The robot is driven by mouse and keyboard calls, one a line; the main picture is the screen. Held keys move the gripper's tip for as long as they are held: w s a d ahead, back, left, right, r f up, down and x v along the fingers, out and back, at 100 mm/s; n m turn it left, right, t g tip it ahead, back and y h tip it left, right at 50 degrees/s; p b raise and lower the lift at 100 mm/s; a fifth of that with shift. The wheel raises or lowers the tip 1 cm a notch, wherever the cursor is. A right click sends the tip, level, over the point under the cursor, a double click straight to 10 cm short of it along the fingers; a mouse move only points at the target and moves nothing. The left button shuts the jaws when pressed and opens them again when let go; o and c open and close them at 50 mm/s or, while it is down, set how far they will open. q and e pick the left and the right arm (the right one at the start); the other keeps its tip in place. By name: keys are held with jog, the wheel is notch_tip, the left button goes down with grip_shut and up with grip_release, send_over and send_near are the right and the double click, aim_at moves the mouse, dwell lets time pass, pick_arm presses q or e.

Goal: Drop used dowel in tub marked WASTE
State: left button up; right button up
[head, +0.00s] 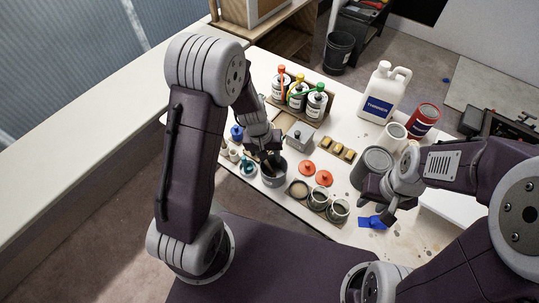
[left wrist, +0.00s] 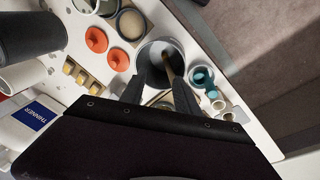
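A grey round tub (head: 273,178) stands near the table's front left edge; no WASTE lettering is readable on it. My left gripper (head: 266,158) is right over the tub, pointing down. In the left wrist view the tub (left wrist: 153,50) lies beyond my fingers, which are spread apart. A thin brown dowel (left wrist: 168,64) shows inside the tub's outline near one finger; it does not appear clamped. Its lower end is hard to make out. My right gripper (head: 378,200) is beside a grey can at the right, and its fingers are partly hidden.
Orange lids (head: 308,168) and small open pots (head: 318,197) stand right of the tub. Small cups (left wrist: 205,78) stand close beside it. Behind are a grey box (head: 299,135), bottles in a rack (head: 297,95) and a thinner jug (head: 384,92). A blue piece (head: 373,222) lies front right.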

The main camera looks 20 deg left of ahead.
pick_arm(q)
jog(key=shift+r, duration=0.1)
notch_tip(320, 180, up, 9)
jog(key=s+a+p, duration=0.1)
jog(key=shift+a, duration=0.2)
jog(key=shift+s, duration=0.1)
dwell(0.6)
jog(key=s+a+m+y, duration=0.1)
jog(key=s+a+m, duration=0.1)
jog(key=s, duration=0.8)
jog(key=shift+s+a+r, duration=0.3)
jog(key=shift+s+a, duration=0.1)
jog(key=shift+a, duration=0.15)
jog(key=shift+s, duration=0.1)
